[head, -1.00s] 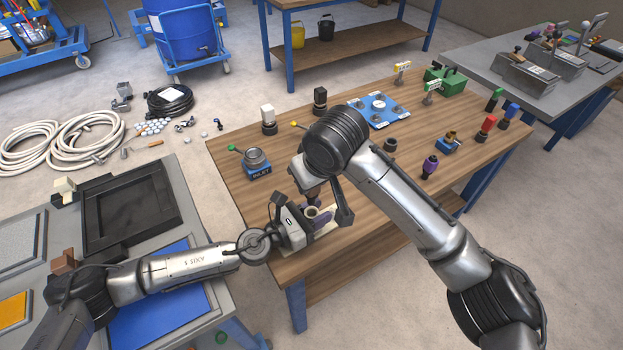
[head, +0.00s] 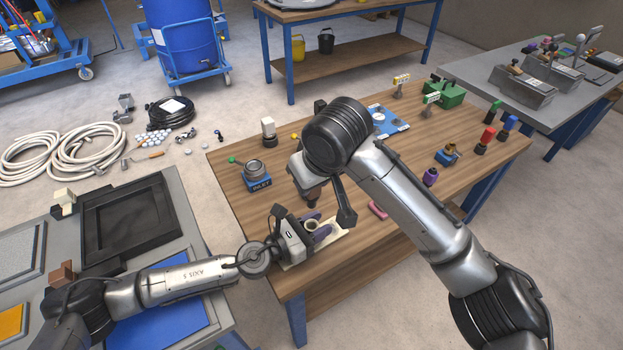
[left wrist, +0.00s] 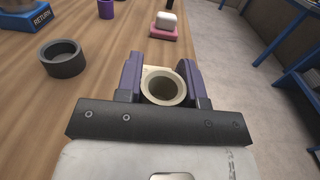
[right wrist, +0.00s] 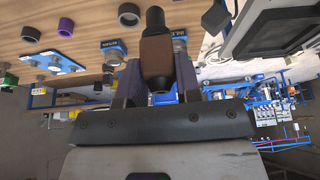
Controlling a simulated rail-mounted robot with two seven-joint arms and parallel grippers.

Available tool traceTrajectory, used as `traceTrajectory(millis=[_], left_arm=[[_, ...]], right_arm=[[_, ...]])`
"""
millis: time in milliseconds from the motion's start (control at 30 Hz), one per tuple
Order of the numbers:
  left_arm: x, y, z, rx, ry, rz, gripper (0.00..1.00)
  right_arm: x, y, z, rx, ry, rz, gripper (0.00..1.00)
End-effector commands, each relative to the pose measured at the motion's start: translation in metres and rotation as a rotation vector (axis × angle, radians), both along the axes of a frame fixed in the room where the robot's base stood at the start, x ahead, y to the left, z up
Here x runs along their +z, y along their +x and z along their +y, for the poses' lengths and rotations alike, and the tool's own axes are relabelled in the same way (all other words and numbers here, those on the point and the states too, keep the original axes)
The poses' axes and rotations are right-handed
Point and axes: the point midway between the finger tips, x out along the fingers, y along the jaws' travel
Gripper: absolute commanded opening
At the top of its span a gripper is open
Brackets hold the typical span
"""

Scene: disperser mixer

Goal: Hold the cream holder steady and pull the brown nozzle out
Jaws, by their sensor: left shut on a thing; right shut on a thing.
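The cream holder (left wrist: 164,86) is gripped between the purple fingers of my left gripper (left wrist: 161,88). Its round top opening looks empty and dark inside. In the head view the holder (head: 312,226) and my left gripper (head: 318,231) are low over the table's front left part. My right gripper (right wrist: 157,82) is shut on the brown nozzle (right wrist: 157,58), which has a dark tip. In the head view the nozzle (head: 313,196) hangs above the holder, apart from it. My right forearm hides part of the table behind.
A pale plate (head: 332,236) lies under my left gripper. A pink base (left wrist: 164,33) with a white block stands beyond the holder. A dark ring (left wrist: 62,58) stands to its left. The inlet block (head: 257,182) stands at the table's left. Bare wood lies between these.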

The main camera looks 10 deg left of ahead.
Motion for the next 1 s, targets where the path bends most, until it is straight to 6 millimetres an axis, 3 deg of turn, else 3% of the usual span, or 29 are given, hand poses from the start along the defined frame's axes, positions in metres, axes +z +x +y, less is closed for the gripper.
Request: traceTrajectory(millis=[1000], left_arm=[[0.000, 0.000, 0.000, 0.000, 0.001, 0.001, 0.12]], right_arm=[[0.093, -0.014, -0.014, 0.001, 0.001, -0.002, 0.01]])
